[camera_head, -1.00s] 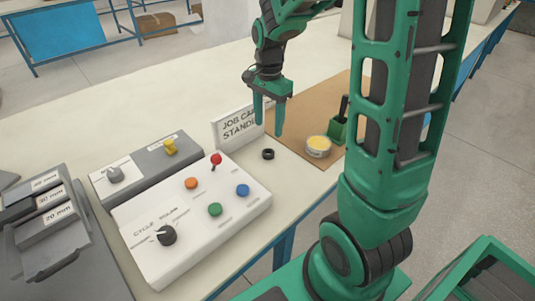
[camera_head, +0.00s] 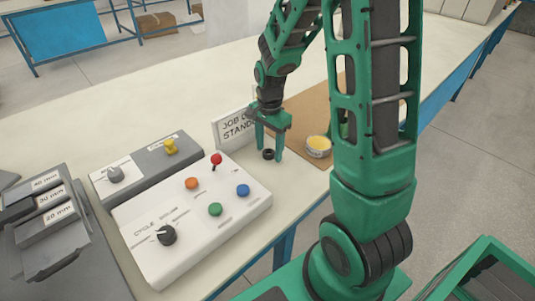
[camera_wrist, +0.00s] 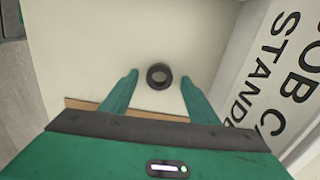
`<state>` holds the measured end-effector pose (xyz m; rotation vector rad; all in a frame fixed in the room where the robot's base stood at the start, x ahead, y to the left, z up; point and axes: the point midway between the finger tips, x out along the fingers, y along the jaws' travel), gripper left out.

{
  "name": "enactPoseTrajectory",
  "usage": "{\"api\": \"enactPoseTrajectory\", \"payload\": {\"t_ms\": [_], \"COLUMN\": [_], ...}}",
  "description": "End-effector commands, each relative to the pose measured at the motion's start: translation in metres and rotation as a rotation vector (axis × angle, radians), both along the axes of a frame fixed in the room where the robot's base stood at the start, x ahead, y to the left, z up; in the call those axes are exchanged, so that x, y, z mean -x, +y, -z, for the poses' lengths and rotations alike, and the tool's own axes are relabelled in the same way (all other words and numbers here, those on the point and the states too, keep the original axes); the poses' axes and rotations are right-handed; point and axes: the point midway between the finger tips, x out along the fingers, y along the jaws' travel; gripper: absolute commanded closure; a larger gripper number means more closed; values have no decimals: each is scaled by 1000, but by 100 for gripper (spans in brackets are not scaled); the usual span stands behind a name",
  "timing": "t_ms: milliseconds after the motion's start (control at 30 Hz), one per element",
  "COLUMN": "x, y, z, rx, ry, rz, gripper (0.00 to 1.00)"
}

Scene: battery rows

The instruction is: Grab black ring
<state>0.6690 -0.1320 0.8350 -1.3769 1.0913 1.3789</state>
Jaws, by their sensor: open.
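The black ring (camera_head: 268,154) lies flat on the pale bench top, between the white control box and the brown board. In the wrist view the ring (camera_wrist: 159,67) lies close to the line between the tips of the two fingers. My gripper (camera_head: 268,151) is open and points down, with its green fingers on either side of the ring in the head view. In the wrist view my gripper (camera_wrist: 158,82) shows a gap on both sides of the ring. I cannot tell how far the tips are above the bench.
A job card stand (camera_head: 231,130) stands close to the left of my gripper; its lettering (camera_wrist: 270,70) also fills the right of the wrist view. The white control box (camera_head: 190,218) with several buttons is at front left.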

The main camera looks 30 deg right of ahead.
Motion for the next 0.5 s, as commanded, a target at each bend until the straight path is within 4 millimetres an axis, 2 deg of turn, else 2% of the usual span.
{"api": "enactPoseTrajectory", "payload": {"t_ms": [100,133,300,500], "x": [0,0,0,0], "y": [0,0,0,0], "z": [0,0,0,-1], "rx": [0,0,0,0], "ry": [0,0,0,0], "rz": [0,0,0,0], "gripper": [45,50,89,89]}}
